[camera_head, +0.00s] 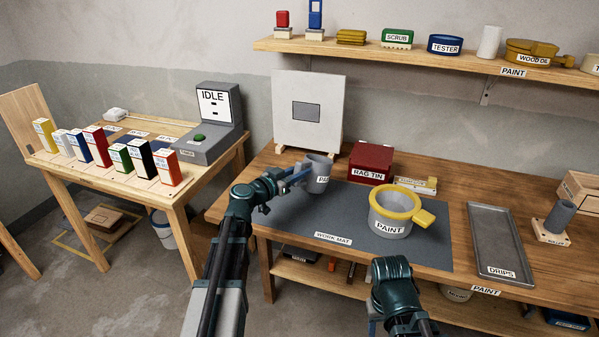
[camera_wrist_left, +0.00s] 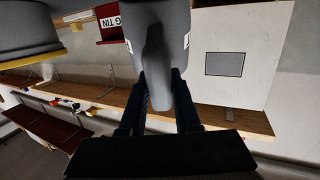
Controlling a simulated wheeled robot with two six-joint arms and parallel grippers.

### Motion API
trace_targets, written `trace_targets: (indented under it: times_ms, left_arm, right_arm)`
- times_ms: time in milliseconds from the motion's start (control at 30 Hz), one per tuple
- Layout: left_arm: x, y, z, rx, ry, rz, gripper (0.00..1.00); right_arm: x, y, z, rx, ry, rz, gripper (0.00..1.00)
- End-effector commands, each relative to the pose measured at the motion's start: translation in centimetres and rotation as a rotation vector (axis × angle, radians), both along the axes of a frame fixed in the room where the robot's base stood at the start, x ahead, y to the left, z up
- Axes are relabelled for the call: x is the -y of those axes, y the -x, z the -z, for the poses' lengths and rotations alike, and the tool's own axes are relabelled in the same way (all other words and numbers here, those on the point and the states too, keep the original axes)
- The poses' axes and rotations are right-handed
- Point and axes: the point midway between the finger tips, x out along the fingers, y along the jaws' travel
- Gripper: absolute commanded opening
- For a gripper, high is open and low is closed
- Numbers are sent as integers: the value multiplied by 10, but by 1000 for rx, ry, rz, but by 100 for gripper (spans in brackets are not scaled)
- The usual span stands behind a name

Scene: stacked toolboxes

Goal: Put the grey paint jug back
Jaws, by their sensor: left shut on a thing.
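The grey paint jug (camera_head: 318,174) is upright over the back left corner of the dark work mat (camera_head: 350,214); I cannot tell whether it touches the mat. Its label is partly hidden. My left gripper (camera_head: 298,178) is shut on its handle from the left. In the left wrist view the jug (camera_wrist_left: 172,30) fills the top middle, with the handle between the fingers of my left gripper (camera_wrist_left: 159,85). My right arm shows at the bottom of the head view, but its fingertips do not show.
A paint pot with a yellow rim (camera_head: 391,225) stands on the mat. The red rag tin (camera_head: 371,163) and a white panel (camera_head: 308,110) are behind the jug. A grey drip tray (camera_head: 487,225) lies at right. The wall shelf (camera_head: 420,58) holds several items.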

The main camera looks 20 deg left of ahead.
Motion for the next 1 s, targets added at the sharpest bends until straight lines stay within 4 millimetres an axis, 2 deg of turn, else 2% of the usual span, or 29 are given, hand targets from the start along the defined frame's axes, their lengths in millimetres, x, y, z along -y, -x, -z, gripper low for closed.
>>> trace_targets:
  times_ms: [567,1000]
  left_arm:
    - [0,0,1,0,0,0,0]
    - [0,0,9,0,0,0,0]
  right_arm:
    - [0,0,1,0,0,0,50]
    - [0,0,9,0,0,0,50]
